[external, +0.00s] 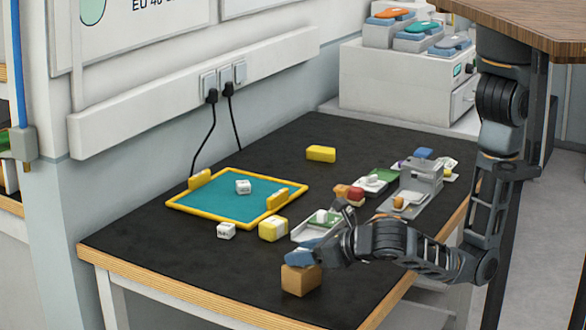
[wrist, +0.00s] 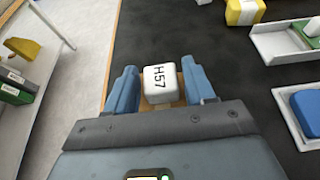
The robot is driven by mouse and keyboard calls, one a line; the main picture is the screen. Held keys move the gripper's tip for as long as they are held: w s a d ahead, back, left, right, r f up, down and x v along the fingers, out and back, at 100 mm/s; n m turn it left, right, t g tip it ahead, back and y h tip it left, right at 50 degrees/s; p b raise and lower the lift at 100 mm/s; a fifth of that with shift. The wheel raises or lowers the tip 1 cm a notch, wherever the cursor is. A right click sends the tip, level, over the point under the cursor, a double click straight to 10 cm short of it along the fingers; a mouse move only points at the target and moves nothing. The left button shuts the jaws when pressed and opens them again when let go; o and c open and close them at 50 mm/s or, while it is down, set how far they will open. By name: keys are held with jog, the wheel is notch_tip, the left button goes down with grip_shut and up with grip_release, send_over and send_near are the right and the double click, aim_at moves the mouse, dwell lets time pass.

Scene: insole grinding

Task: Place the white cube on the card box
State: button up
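The white cube (wrist: 160,84), marked H57, sits between my gripper's two blue fingers in the wrist view. A narrow gap shows on each side of it, so the fingers look slightly open around it. The brown card box (external: 301,280) stands at the table's near edge in the external view. My gripper (external: 303,254) is low over its top, and its fingers hide the cube there. In the wrist view, my gripper (wrist: 161,88) has strips of the box's brown top beside and below the cube. Whether the cube rests fully on the box is hard to tell.
A teal tray (external: 178,208) with a yellow rim holds another white cube (external: 243,187). A further white cube (external: 226,230) and a yellow block (external: 273,229) lie in front of it. Several small trays and parts fill the right side. The table's left front is clear.

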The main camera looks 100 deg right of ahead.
jog(key=shift+o, duration=0.9)
jog(key=shift+r, duration=0.1)
jog(key=v, duration=1.2)
